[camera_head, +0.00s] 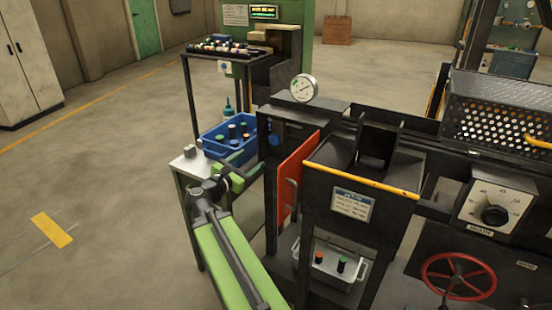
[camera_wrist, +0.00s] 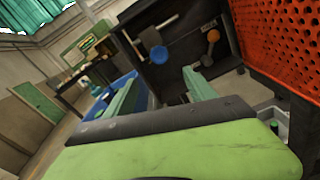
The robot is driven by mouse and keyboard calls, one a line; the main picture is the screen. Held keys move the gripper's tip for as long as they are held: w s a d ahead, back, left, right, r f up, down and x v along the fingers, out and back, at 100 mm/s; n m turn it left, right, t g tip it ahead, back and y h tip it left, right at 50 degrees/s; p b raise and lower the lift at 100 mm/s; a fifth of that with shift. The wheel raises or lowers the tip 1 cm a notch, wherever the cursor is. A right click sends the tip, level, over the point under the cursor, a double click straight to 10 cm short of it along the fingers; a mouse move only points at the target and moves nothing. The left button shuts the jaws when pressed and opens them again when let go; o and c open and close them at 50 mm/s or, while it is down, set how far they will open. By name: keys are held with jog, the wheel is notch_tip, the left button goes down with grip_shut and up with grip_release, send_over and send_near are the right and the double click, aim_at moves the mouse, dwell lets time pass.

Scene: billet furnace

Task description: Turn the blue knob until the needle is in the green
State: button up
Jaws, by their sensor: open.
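The blue knob (camera_head: 276,138) sits on the dark side panel of the furnace. In the wrist view the blue knob (camera_wrist: 158,53) is ahead of my fingertips, with a grey bar-like part beside it. My gripper (camera_head: 247,166) is to the left of the knob and a little lower in the head view. In the wrist view my gripper (camera_wrist: 161,76) has its two green fingers apart, with nothing between them. A round white gauge (camera_head: 304,87) stands on top of the furnace; its needle and green zone are too small to read.
A blue bin (camera_head: 229,142) of parts stands behind my gripper. An orange door (camera_head: 297,178) is right of the knob; it shows as a perforated panel (camera_wrist: 285,40) in the wrist view. An orange knob (camera_wrist: 213,36) is right of the blue one. Floor at left is clear.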

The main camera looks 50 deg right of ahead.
aim_at(273, 140)
jog(key=shift+n, duration=0.3)
jog(key=x, duration=1.7)
jog(key=shift+d+r, duration=0.35)
jog(key=shift+r, duration=0.05)
jog(key=shift+c, duration=0.2)
